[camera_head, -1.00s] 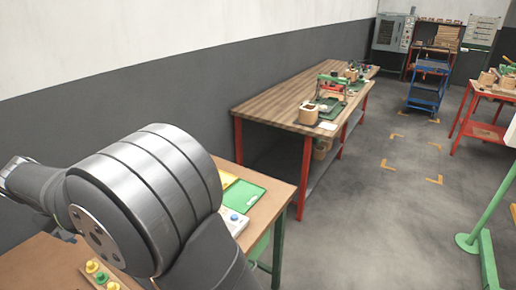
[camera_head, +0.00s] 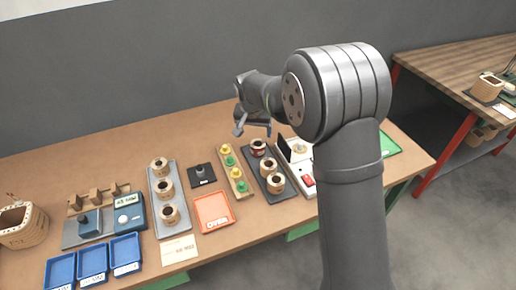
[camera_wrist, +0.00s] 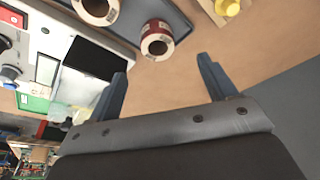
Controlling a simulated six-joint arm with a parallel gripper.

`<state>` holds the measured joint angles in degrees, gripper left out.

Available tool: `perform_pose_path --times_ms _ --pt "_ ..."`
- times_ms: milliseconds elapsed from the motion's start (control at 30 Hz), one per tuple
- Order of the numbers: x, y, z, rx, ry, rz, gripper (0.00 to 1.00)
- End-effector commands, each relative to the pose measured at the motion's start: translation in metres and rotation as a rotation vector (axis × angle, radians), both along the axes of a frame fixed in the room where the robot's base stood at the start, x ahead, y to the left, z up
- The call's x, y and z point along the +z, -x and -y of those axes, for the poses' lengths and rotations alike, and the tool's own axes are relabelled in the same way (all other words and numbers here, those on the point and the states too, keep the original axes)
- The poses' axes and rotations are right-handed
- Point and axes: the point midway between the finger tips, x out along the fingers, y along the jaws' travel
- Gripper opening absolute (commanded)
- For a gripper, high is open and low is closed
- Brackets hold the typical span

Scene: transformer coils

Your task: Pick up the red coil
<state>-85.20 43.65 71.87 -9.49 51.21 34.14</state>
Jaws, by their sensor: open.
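The red coil (camera_head: 257,147) is a short spool with a dark red band and a dark hole. It stands at the far end of a dark tray (camera_head: 277,200), behind two tan coils. In the wrist view the red coil (camera_wrist: 157,40) is at the upper middle, beyond my fingertips and apart from them. My gripper (camera_head: 254,129) hangs above the back of the bench, close to the red coil in the head view. In the wrist view its two fingers (camera_wrist: 162,72) are spread wide with nothing between them.
A wooden strip (camera_head: 236,178) with green and yellow pieces lies left of the dark tray. A white instrument panel (camera_head: 308,180) is on its right. A grey tray (camera_head: 157,201) with several coils, an orange tray (camera_head: 214,212) and blue bins (camera_head: 92,263) stand further left.

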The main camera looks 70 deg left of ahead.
Motion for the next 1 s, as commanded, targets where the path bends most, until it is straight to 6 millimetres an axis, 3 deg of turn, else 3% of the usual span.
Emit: perform_pose_path --times_ms 200,533,800,1000 --pt "-0.04 -0.007 -0.009 0.0 0.001 0.0 0.77" --pt "-0.06 -0.012 -0.014 0.001 0.001 0.001 0.77" --pt "-0.096 -0.02 -0.022 0.003 0.001 0.001 0.77" --pt "-0.1 -0.021 -0.024 0.003 -0.003 0.002 0.77"
